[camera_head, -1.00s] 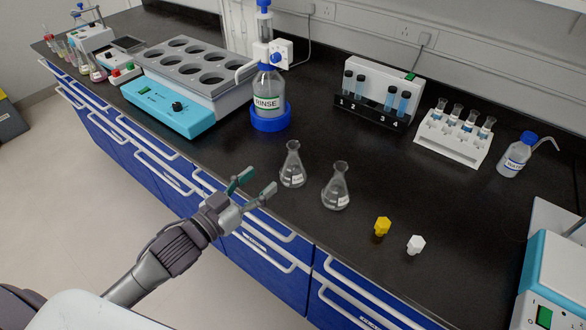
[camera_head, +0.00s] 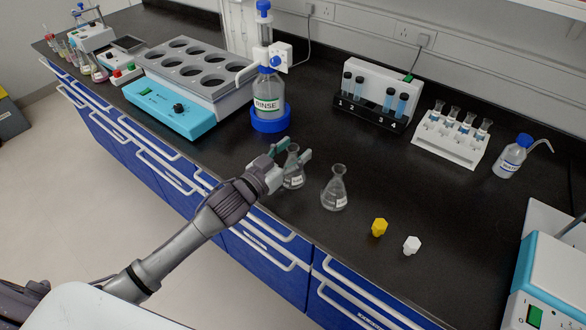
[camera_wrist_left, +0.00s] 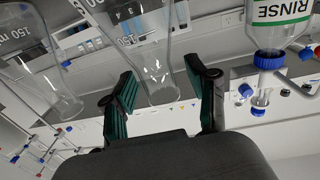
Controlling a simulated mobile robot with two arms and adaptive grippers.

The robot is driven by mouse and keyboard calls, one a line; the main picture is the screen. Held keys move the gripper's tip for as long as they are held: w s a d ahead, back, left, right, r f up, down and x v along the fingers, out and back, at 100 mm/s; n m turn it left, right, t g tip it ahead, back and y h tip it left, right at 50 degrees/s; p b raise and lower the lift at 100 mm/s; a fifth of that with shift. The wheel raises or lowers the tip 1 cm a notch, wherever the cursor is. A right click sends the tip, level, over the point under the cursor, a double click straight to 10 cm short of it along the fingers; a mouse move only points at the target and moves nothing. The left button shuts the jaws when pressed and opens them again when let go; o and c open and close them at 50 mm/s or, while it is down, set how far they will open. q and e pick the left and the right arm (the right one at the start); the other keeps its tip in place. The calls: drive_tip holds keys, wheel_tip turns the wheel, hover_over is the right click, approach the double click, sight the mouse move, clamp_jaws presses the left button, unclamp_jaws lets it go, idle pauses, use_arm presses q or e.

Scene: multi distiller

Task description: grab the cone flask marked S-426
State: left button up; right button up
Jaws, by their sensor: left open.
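Two clear cone flasks with small white labels stand on the black bench. The left flask (camera_head: 294,180) is between the spread fingers of my left gripper (camera_head: 291,153). The right flask (camera_head: 335,190) stands apart from it, to the right. I cannot read S-426 on either label. In the left wrist view the nearer flask (camera_wrist_left: 156,62) is between the green-padded fingers, with a gap on both sides. The other flask (camera_wrist_left: 42,70) shows at the left there. My left gripper is open and holds nothing. My right gripper is not in view.
A RINSE bottle (camera_head: 267,97) in a blue base stands behind the flasks. A teal-fronted block with round wells (camera_head: 170,108) is at the left. Yellow (camera_head: 379,228) and white (camera_head: 411,246) stoppers lie at the front right. Vial racks (camera_head: 450,140) and a wash bottle (camera_head: 512,158) stand behind.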

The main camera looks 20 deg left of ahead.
use_arm(q)
drive_tip(key=shift+s, duration=0.1)
clamp_jaws()
drive_tip(key=shift+r, duration=0.1)
idle(0.3)
